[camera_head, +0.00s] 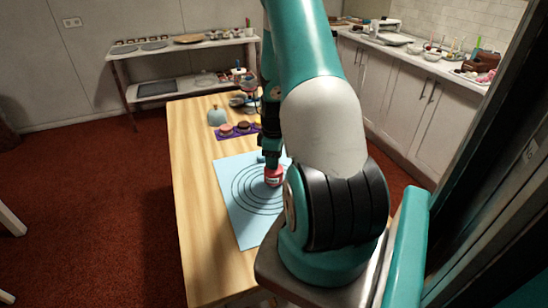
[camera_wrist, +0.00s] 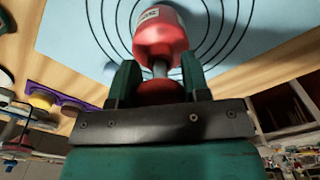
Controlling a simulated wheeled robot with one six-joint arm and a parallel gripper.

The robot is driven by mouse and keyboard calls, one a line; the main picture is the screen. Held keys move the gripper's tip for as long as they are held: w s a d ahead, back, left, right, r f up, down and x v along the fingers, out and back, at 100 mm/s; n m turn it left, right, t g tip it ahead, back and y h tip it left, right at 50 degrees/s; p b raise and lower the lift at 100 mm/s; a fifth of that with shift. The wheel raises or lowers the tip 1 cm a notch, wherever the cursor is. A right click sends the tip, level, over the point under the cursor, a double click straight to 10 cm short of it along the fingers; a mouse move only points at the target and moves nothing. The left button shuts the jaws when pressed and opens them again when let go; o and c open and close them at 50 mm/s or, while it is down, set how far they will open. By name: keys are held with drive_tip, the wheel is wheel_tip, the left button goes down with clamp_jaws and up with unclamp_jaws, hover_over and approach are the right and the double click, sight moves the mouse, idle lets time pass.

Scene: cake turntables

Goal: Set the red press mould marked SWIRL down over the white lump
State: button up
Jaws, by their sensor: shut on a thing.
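My gripper (camera_head: 271,162) is shut on the red press mould (camera_head: 274,179), over the blue mat with dark concentric rings (camera_head: 237,217). In the wrist view the two fingers (camera_wrist: 159,78) pinch the mould's narrow grey neck, with its red body (camera_wrist: 160,35) beyond and a red knob on the near side. A pale label with dark letters shows on the body, too cut off to read fully. I cannot tell whether the mould touches the mat. I cannot make out the white lump in either view; the mould or my arm may hide it.
A purple tray (camera_head: 224,135) with several coloured round pieces lies behind the mat on the wooden table (camera_head: 190,190). A pale teal dome (camera_head: 217,117) stands beyond it. Stands cluster at the table's far end. The table's left strip is clear.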

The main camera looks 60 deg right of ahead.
drive_tip(key=shift+f+b, duration=0.65)
drive_tip(key=shift+f, duration=0.45)
drive_tip(key=o, duration=1.7)
drive_tip(key=shift+r+p, duration=2.8)
drive_tip(key=shift+r, duration=0.75)
